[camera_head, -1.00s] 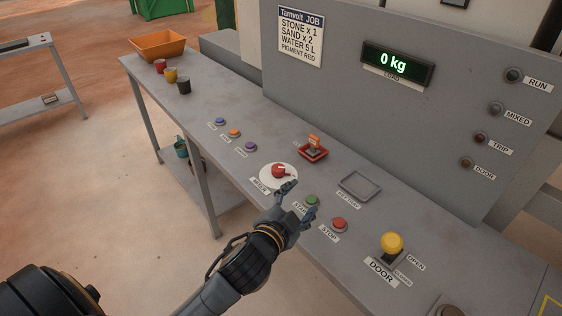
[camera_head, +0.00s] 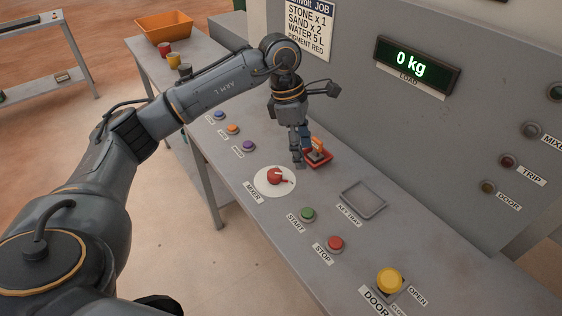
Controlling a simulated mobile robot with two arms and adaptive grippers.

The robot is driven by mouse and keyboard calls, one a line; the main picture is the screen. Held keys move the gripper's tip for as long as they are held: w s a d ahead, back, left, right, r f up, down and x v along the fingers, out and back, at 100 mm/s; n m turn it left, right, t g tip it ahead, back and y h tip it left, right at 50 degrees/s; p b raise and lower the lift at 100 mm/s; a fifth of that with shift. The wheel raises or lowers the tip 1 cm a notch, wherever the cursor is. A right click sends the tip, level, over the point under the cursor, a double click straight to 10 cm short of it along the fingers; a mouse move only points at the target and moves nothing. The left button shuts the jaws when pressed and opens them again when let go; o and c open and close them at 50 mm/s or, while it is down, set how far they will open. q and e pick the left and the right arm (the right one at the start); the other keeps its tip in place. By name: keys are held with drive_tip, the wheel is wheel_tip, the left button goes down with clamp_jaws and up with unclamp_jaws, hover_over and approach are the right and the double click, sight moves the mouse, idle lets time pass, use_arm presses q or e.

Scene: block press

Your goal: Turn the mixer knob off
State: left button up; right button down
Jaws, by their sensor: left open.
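The red mixer knob (camera_head: 275,176) sits on a round white dial plate (camera_head: 262,185) on the grey bench, beside a MIXER label (camera_head: 253,193). Its pointer faces right in the picture. My left gripper (camera_head: 302,157) hangs fingers down, just behind and to the right of the knob, apart from it. It is open. Its fingers are beside a red-based switch with an orange tag (camera_head: 318,155) and partly overlap it; I cannot tell whether they touch. My right gripper is out of view.
Blue (camera_head: 219,116), orange (camera_head: 232,129) and purple (camera_head: 248,146) buttons lie left of the gripper. A green START button (camera_head: 307,214), red STOP button (camera_head: 335,243), empty key tray (camera_head: 363,199) and yellow door knob (camera_head: 389,280) lie nearer. The upright panel shows 0 kg (camera_head: 415,64).

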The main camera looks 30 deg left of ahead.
sight(275, 173)
use_arm(q)
drive_tip(key=a+r+y, duration=0.2)
drive_tip(key=a+y, duration=0.1)
drive_tip(key=a, duration=0.5)
drive_tip(key=shift+n+g, duration=0.3)
wheel_tip(275, 173, down, 13)
drive_tip(key=shift+d+f+p, duration=0.15)
drive_tip(key=shift+p, duration=1.05)
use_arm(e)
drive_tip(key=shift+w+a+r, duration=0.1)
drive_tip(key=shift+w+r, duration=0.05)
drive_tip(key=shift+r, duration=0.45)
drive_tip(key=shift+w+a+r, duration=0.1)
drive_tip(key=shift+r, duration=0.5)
use_arm(q)
drive_tip(key=c, duration=1.2)
